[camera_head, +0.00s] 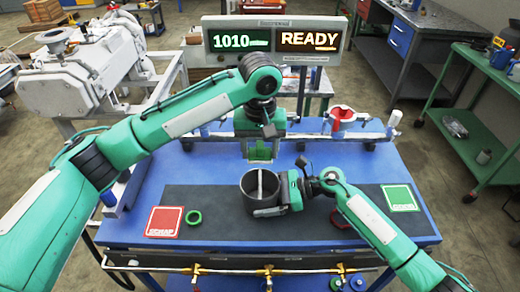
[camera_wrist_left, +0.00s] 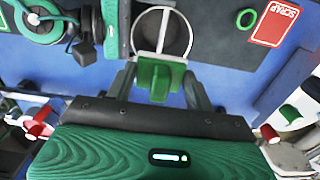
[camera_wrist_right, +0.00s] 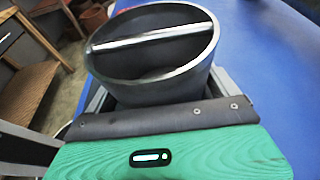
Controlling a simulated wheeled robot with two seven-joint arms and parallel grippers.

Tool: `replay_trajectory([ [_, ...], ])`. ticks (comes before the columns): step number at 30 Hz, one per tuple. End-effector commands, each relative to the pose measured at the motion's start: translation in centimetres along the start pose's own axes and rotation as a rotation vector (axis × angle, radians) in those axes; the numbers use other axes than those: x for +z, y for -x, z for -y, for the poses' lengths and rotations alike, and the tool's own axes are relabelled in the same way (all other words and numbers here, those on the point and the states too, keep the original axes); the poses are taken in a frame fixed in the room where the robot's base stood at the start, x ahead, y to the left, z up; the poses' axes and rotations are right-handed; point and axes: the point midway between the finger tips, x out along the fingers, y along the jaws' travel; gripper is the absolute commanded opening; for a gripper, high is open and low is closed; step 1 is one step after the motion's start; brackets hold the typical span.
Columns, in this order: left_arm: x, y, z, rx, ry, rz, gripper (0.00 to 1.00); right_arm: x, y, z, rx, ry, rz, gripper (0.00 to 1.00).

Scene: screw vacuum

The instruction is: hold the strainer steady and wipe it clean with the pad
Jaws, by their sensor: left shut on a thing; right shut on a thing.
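The strainer is a dark grey open cylinder (camera_head: 248,199) with a pale bar across its mouth, upright over the dark mat. It also shows in the right wrist view (camera_wrist_right: 155,82) and left wrist view (camera_wrist_left: 180,20). My right gripper (camera_head: 268,208) is shut on its wall from the right side. I cannot tell whether its base touches the mat. My left gripper (camera_wrist_left: 161,88) is shut on the green pad (camera_wrist_left: 155,80), which has a pale backing. In the head view the pad (camera_head: 261,154) is behind the strainer, apart from it.
A red scrap card (camera_head: 164,222) and a green ring (camera_head: 194,217) lie left of the strainer. A rail with a red holder (camera_head: 342,116) runs behind. A sign reads READY (camera_head: 310,39).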

Motion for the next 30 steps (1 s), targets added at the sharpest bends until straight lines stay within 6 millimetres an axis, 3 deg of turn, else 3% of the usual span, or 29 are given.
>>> replay_trajectory([
  [6, 0.0, 0.0, 0.0, 0.0, 0.0, 0.0, 0.31, 0.0, 0.0, 0.0, 0.0, 0.0, 0.0, 0.78],
  [7, 0.0, 0.0, 0.0, 0.0, 0.0, 0.0, 0.31, 0.0, 0.0, 0.0, 0.0, 0.0, 0.0, 0.93],
  [9, 0.0, 0.0, 0.0, 0.0, 0.0, 0.0, 0.31, 0.0, 0.0, 0.0, 0.0, 0.0, 0.0, 1.0],
  [17, 0.0, 0.0, 0.0, 0.0, 0.0, 0.0, 0.31, 0.0, 0.4, 0.0, -0.001, 0.0, -0.001, 1.0],
  [20, 0.0, 0.0, 0.0, 0.0, 0.0, 0.0, 0.31, -0.1, 1.5, 0.1, -0.001, -0.001, -0.001, 1.0],
  [30, 0.0, 0.0, 0.0, 0.0, 0.0, 0.0, 0.31, -0.1, 8.6, 0.1, -0.002, 0.0, -0.003, 1.0],
])
